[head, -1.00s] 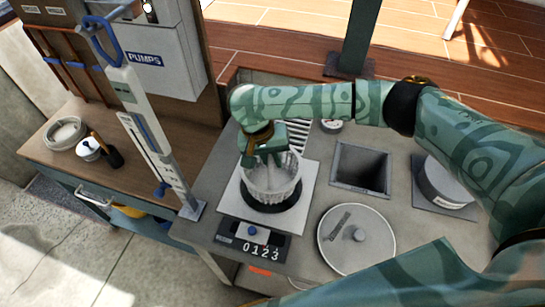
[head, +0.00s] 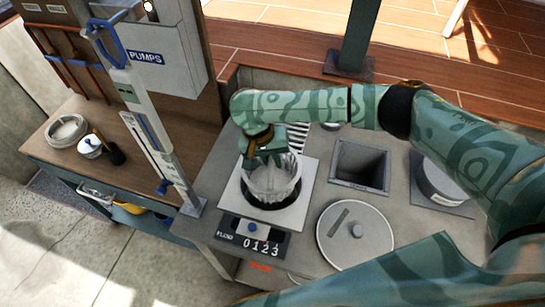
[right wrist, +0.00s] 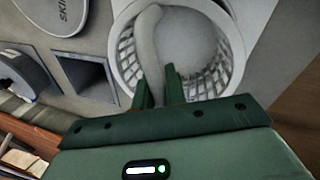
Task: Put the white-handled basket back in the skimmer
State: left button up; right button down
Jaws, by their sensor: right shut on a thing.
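My right gripper (head: 264,155) is shut on the white handle (right wrist: 150,40) of a white slatted basket (head: 271,185). The basket hangs upright beneath the gripper, over the round dark skimmer opening (head: 268,202) in a pale square plate (head: 235,196). Its lower end appears to be within the opening's rim, but I cannot tell how deep it sits. In the right wrist view, the handle passes between my fingers and the basket (right wrist: 222,65) shows its round rim and empty inside. My left gripper is not in view.
A round grey lid (head: 355,240) lies right of the plate. A square open well (head: 360,165) and a grey round canister (head: 444,182) are farther right. A counter box reading 0123 (head: 252,238) is in front. A tall white gauge post (head: 155,140) stands left.

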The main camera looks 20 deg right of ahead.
jog(key=shift+f+b, duration=0.75)
jog(key=shift+f, duration=2.65)
jog(key=shift+f+b, duration=1.1)
jog(key=shift+f, duration=1.65)
notch_tip(320, 180, down, 5)
jog(key=shift+b, duration=1.1)
jog(key=shift+f, duration=0.25)
